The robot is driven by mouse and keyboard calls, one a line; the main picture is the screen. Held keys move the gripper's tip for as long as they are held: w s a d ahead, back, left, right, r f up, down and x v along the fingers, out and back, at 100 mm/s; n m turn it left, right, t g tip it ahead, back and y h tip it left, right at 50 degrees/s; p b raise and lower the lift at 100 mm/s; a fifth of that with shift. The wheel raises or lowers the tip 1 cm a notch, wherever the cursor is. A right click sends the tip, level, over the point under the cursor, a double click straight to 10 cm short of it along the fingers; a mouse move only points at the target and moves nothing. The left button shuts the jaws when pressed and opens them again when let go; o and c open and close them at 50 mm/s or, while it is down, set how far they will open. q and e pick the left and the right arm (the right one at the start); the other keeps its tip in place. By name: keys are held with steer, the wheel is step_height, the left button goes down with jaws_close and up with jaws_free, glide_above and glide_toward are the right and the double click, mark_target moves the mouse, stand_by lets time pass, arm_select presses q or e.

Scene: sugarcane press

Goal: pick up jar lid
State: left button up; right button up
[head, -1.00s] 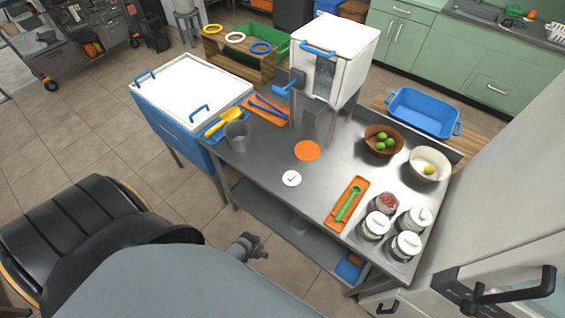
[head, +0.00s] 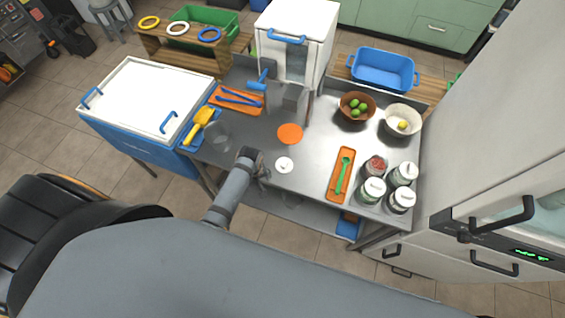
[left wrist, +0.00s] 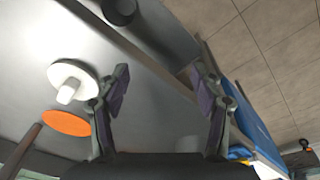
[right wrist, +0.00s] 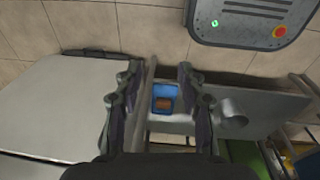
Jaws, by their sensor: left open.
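The jar lid (head: 284,164) is a white disc with a knob on top. It lies on the steel table near its front edge, just in front of an orange disc (head: 290,133). My left gripper (head: 264,174) is at the front edge, just left of the lid and apart from it. In the left wrist view the lid (left wrist: 72,80) lies left of the open, empty fingers (left wrist: 160,80). An open jar with red contents (head: 375,166) stands at the right of the table. My right gripper (right wrist: 158,78) is open and empty, seen only in the right wrist view.
Several white-lidded jars (head: 372,190) crowd around the open jar. An orange tray (head: 334,188) with a green spoon lies right of the lid. A clear cup (head: 217,136) stands to the left. Bowls (head: 404,121) are farther back.

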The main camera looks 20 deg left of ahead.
arm_select(q)
steer(key=w+d+r+n+g+p, duration=0.1)
steer(key=w+d+r+n+p, duration=0.2)
steer(key=w+d+r+n, duration=0.55)
steer(key=b, duration=0.3)
glide_above(284, 162)
steer(key=f, duration=0.3)
steer(key=shift+s+f+n+h, duration=0.1)
steer(key=shift+s+n+h, duration=0.15)
steer(key=shift+s+h, duration=0.1)
steer(key=shift+d, duration=0.1)
steer(key=shift+w+f, duration=0.1)
steer(key=shift+f, duration=0.2)
steer(key=f+b, duration=0.1)
steer(key=b, duration=0.1)
steer(key=f+b, duration=0.3)
steer(key=b, duration=0.1)
steer(key=shift+w+f, duration=0.35)
steer(key=shift+f, duration=0.05)
steer(key=shift+r, duration=0.2)
steer(key=shift+s, duration=0.1)
steer(key=c, duration=0.9)
